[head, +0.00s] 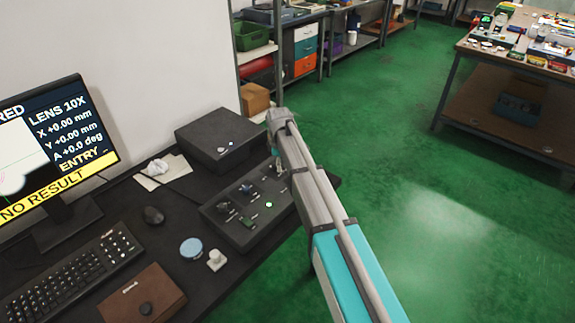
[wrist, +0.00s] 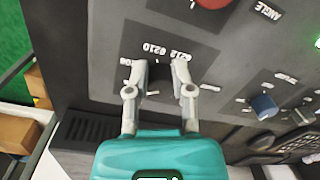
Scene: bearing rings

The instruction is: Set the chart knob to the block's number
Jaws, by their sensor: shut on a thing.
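The control panel (head: 240,225) lies on the dark desk, partly behind my arm. In the wrist view, my gripper (wrist: 161,66) points down at the panel (wrist: 105,80) with its two fingers shut on a dark knob (wrist: 160,76). Printed numbers ring this knob, upside down in this view; one looks like 0210. The fingers hide much of the knob, and I cannot read its pointer. In the head view, my gripper (head: 277,165) is over the far right part of the panel, small and partly hidden. I cannot identify a numbered block in either view.
A blue knob (wrist: 264,107) and a red round control (wrist: 212,2) sit close to my gripper. The monitor (head: 45,150) reads NO RESULT and ENTRY.

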